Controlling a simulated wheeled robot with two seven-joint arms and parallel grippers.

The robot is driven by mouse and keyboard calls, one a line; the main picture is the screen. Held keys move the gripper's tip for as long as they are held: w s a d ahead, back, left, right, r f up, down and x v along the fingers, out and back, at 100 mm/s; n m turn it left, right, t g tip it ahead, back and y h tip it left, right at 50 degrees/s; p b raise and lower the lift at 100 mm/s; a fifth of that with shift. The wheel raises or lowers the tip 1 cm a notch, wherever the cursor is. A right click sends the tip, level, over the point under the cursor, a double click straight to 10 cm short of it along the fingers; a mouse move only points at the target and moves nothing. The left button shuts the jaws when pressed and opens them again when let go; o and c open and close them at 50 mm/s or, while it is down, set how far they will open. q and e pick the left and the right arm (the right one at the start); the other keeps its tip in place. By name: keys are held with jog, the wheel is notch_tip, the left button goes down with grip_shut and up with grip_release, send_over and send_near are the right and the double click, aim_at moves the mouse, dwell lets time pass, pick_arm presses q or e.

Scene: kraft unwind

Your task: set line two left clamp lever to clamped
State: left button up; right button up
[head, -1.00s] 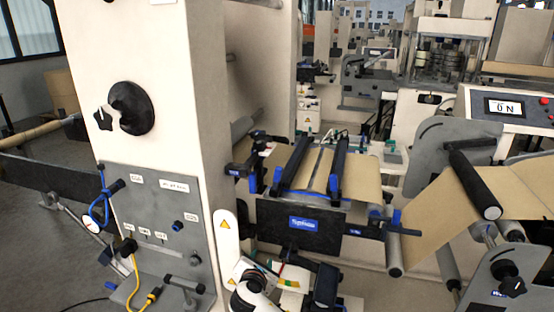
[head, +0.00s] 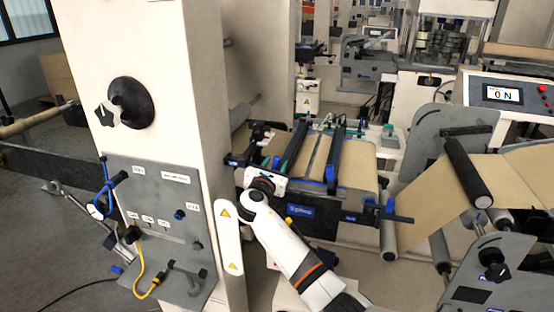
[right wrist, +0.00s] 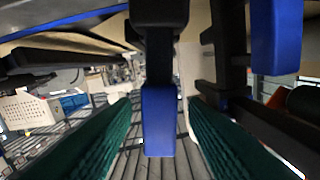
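My right gripper (head: 283,157) reaches over the left side of the line's blue and black clamp table (head: 312,222). In the right wrist view its two green finger pads (right wrist: 160,104) stand apart. A black lever with a blue grip (right wrist: 172,122) shows between them, with gaps on both sides. I cannot tell how far the lever is turned. In the head view my wrist hides the table's left front corner. A black clamp bar (head: 338,147) lies across the brown web on the right. My left gripper is not in view.
A cream column (head: 150,60) with a grey panel (head: 165,215) stands close on the left. A second blue grip (right wrist: 276,38) and black brackets are close at the right in the wrist view. A roller (head: 472,175) carries the web at right.

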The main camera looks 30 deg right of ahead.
jog(key=shift+x, duration=1.1)
grip_shut()
jog(key=shift+s+f, duration=0.1)
jog(key=shift+s+d+f+m+b, duration=0.6)
jog(key=shift+f+m+b, duration=0.5)
jog(key=shift+m+b, duration=1.35)
jog(key=shift+s+d+f+m+b, duration=0.65)
jog(key=shift+f+m+b, duration=0.45)
jog(key=shift+m+b, duration=1.4)
jog(key=shift+s+d+f+m+b, duration=0.6)
jog(key=shift+f+m+b, duration=0.8)
jog(key=shift+m, duration=1.75)
jog(key=shift+s+a+r+b, duration=0.1)
jog(key=shift+a+r+b, duration=0.1)
jog(key=shift+r+b, duration=0.15)
